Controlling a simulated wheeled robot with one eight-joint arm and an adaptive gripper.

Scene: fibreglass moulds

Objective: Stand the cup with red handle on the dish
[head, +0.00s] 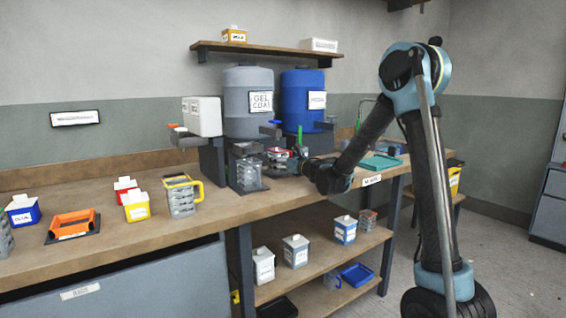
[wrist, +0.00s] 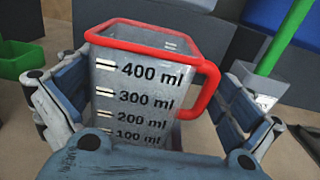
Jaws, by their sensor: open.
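The cup with red handle (wrist: 135,95) is a clear square measuring cup with a red rim and dark millilitre marks. It stands upright between the fingers of my gripper (wrist: 150,108) in the wrist view, its handle towards the right finger. In the head view the cup (head: 279,160) is partly hidden beside my gripper (head: 301,163) at the back of the bench. Flat trays that could be the dish are a teal one (head: 381,162) to the right and an orange one (head: 73,224) at far left; I cannot tell which.
A clear cup with yellow handle (head: 181,198) and several small labelled boxes stand on the bench (head: 130,262). Another clear cup (head: 249,174) stands left of the gripper. Grey (head: 248,82) and blue (head: 302,84) drums stand behind. Bare bench lies in front.

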